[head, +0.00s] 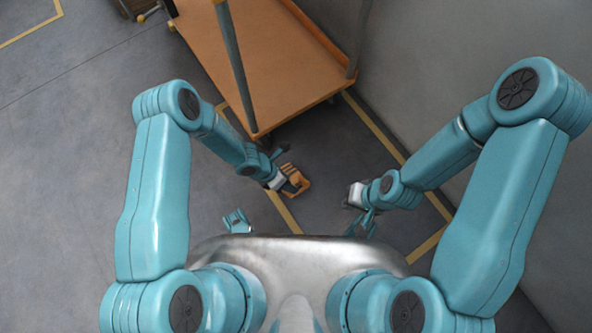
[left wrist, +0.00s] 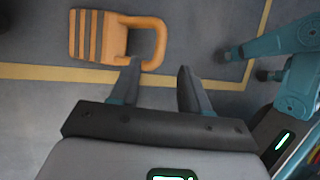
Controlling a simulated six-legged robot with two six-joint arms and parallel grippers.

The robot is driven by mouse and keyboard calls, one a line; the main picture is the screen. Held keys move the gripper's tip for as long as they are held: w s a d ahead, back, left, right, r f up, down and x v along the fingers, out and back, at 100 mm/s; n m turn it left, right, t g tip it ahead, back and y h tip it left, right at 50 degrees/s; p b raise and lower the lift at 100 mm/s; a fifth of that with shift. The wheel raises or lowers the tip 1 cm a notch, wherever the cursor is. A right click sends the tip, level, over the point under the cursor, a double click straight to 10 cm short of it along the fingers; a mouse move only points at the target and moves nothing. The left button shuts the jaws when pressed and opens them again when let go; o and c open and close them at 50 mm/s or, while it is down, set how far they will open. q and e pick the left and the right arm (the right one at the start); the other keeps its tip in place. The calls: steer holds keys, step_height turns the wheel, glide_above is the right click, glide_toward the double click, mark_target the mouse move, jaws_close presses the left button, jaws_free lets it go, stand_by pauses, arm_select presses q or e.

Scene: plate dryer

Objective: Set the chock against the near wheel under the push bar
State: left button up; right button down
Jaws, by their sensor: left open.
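The orange chock (head: 304,184) lies on the floor short of the cart, by a yellow line. In the left wrist view the chock (left wrist: 88,36) shows a striped block and a loop handle. My left gripper (left wrist: 160,68) is open; one fingertip overlaps the handle's edge in the picture, and I cannot tell whether they touch. In the head view my left gripper (head: 287,184) is right at the chock. The cart (head: 262,70) has an orange deck and upright bar posts (head: 233,62). Its near wheel is not clearly visible. My right gripper (head: 353,196) is apart from the chock, its jaws unclear.
A grey wall (head: 430,70) runs along the right side of the cart. Yellow floor lines (head: 378,132) mark the bay. Open grey floor (head: 60,170) lies to the left. A small brown object (head: 137,8) stands at the top edge.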

arm_select(q)
steer(key=s+a+r+m+y, duration=0.1)
steer(key=s+a+r+m, duration=0.3)
steer(key=r+m, duration=0.3)
steer(key=s+a+r+m+y, duration=0.1)
steer(key=s+a+r+m, duration=0.4)
steer(key=m, duration=1.1)
step_height(320, 180, up, 2)
steer(key=shift+s+r+t+p, duration=0.1)
steer(key=shift+s+t+p, duration=0.3)
steer(key=shift+s, duration=0.05)
